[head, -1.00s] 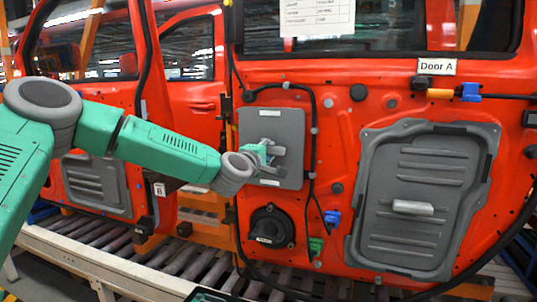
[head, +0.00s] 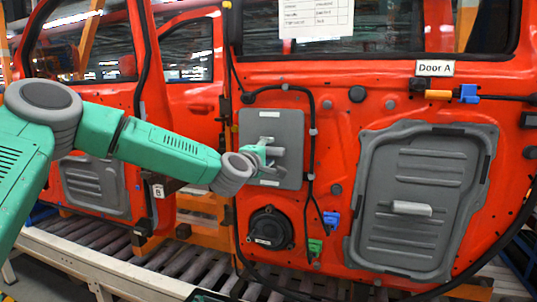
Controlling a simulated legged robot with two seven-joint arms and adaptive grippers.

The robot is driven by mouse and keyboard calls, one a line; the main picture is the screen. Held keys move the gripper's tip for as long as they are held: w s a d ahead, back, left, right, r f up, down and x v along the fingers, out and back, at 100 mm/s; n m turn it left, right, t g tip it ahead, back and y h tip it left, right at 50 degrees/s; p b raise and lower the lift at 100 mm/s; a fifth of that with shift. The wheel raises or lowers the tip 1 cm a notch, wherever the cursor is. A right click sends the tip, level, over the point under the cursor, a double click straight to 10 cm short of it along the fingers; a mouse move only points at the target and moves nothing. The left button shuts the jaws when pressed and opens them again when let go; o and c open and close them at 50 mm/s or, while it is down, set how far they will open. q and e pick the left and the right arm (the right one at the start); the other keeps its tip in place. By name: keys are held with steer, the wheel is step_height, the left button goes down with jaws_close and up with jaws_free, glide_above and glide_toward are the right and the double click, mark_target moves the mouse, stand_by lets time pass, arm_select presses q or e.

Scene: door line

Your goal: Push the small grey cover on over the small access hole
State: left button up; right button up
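The small grey cover (head: 291,125) is a rectangular plate, upright and flat against or very close to the red door labelled Door A. The small access hole does not show; the cover hides that part of the door. My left gripper (head: 267,153) comes in from the left and is at the middle of the cover, its fingers closed around the cover's handle, as far as the small view shows. Any gap between the cover's edge and the door is too small to tell. My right gripper is not in view.
A larger grey cover (head: 420,165) with a light handle sits on the door to the right. A black cable (head: 312,140) runs close past the small cover's right edge. A round black speaker (head: 271,229) is below, with blue (head: 331,218) and green (head: 315,246) connectors beside it.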

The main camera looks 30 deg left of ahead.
arm_select(q)
steer(key=s+d, duration=0.2)
steer(key=s, duration=1.6)
steer(key=shift+d+f, duration=0.25)
steer(key=shift+d, duration=0.1)
steer(key=s+d+f+m+g+h+b, duration=0.1)
steer(key=s+d+f+m+g+b, duration=0.2)
steer(key=f, duration=0.9)
steer(key=s+d+f+m+g+h+b, duration=0.2)
steer(key=d+f+m, duration=0.3)
steer(key=f, duration=0.6)
steer(key=s+d+f+m+g+h+b, duration=0.1)
steer(key=s+d+f+m+g+b, duration=0.15)
steer(key=f, duration=0.95)
steer(key=s+d+f+m+g+b, duration=0.2)
steer(key=s+f+m+g+b, duration=0.3)
steer(key=s+f, duration=1.8)
steer(key=m+g, duration=0.4)
steer(key=shift+f+y, duration=0.2)
steer(key=shift+y, duration=0.2)
